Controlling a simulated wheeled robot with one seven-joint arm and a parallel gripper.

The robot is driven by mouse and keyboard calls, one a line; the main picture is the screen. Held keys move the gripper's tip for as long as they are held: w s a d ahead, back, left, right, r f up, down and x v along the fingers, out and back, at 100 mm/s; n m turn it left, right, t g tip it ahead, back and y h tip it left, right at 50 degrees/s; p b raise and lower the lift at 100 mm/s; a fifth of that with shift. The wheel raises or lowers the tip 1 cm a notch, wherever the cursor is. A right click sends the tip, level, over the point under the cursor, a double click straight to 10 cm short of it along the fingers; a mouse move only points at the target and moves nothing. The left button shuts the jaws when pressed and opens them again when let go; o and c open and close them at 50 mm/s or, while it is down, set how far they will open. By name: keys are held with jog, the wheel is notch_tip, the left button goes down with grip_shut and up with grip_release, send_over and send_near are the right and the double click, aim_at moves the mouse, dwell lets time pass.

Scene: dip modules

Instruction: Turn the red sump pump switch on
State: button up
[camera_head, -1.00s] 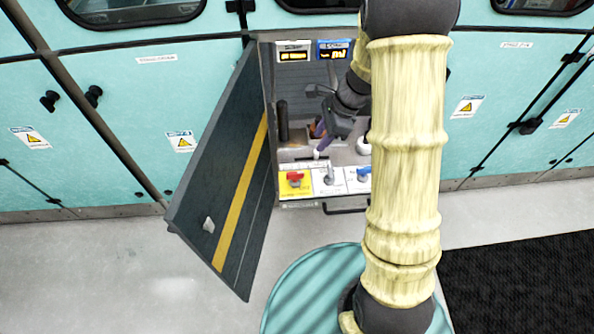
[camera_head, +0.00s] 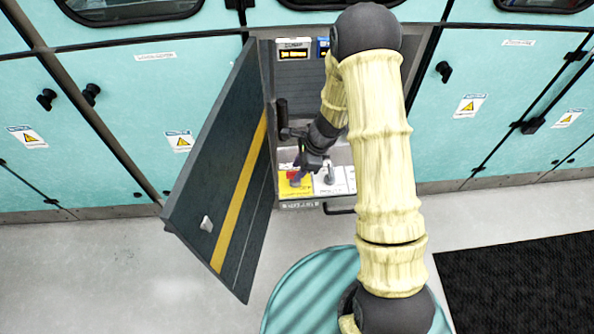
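The red switch (camera_head: 291,174) is on a yellow plate (camera_head: 286,188) at the left end of a row inside the open cabinet. Only a bit of its red shows. My gripper (camera_head: 297,177) is right over the yellow plate and hides most of the switch. A purplish fingertip overlaps the switch. I cannot tell whether it touches, or whether the fingers are open or shut.
The dark cabinet door (camera_head: 222,180) with a yellow stripe stands open close to my gripper's left. A grey-handled switch (camera_head: 329,177) on a white plate is just right. A display (camera_head: 294,50) is above. A black handle (camera_head: 339,210) sticks out below.

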jog(key=shift+x, duration=0.75)
grip_shut()
